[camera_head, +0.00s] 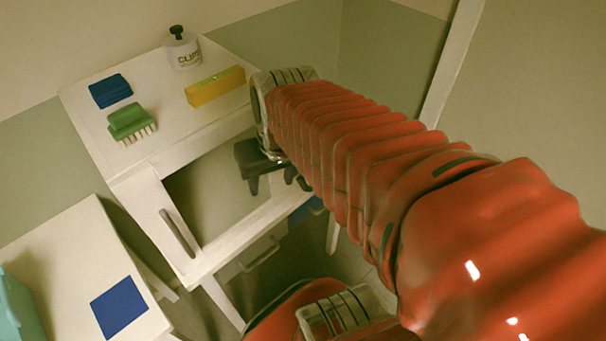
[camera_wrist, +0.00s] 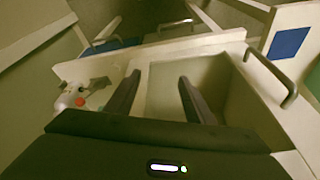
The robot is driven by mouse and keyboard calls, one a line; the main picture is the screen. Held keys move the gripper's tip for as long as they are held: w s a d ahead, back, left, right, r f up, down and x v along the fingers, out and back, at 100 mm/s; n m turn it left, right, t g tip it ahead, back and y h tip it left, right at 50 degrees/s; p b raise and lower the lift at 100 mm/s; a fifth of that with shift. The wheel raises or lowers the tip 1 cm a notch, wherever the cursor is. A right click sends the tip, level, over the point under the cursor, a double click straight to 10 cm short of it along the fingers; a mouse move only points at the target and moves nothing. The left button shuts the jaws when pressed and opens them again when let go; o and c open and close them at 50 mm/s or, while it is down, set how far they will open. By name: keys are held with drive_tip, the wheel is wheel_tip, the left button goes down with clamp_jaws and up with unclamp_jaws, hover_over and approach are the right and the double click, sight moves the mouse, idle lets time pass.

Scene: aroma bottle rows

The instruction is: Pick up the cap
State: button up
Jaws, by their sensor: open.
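I cannot make out a separate loose cap in either view. A dark green knob-like top (camera_head: 177,31) sits on a white jar (camera_head: 184,53) marked CLIPS, at the back of the white cabinet's top; I cannot tell if this top is the cap. My gripper (camera_head: 278,186) is open and empty in front of the cabinet's open compartment, below and to the right of the jar. In the wrist view its two dark fingers (camera_wrist: 159,78) are apart over the compartment. A white object with a red spot (camera_wrist: 78,100) lies left of the fingers.
On the white cabinet (camera_head: 160,155) are a blue block (camera_head: 110,91), a green brush (camera_head: 130,122) and a yellow box (camera_head: 215,86). The opened front has a grey handle (camera_head: 178,233). A side table (camera_head: 60,245) bears a blue square (camera_head: 119,307) and a teal object (camera_head: 18,308).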

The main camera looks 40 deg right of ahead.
drive_tip(key=w+d+f+n+t+y, duration=0.1)
drive_tip(key=d+f+n, duration=0.3)
drive_tip(key=d, duration=0.6)
drive_tip(key=w+d+f+n+y, duration=0.1)
drive_tip(key=d+f+n, duration=0.3)
drive_tip(key=d, duration=0.7)
drive_tip(key=shift+w+f+t+y, duration=0.15)
drive_tip(key=shift+f+t+y, duration=0.05)
drive_tip(key=shift+t+y, duration=0.25)
drive_tip(key=shift+x, duration=4.3)
drive_tip(key=shift+x, duration=2.65)
drive_tip(key=shift+a, duration=0.1)
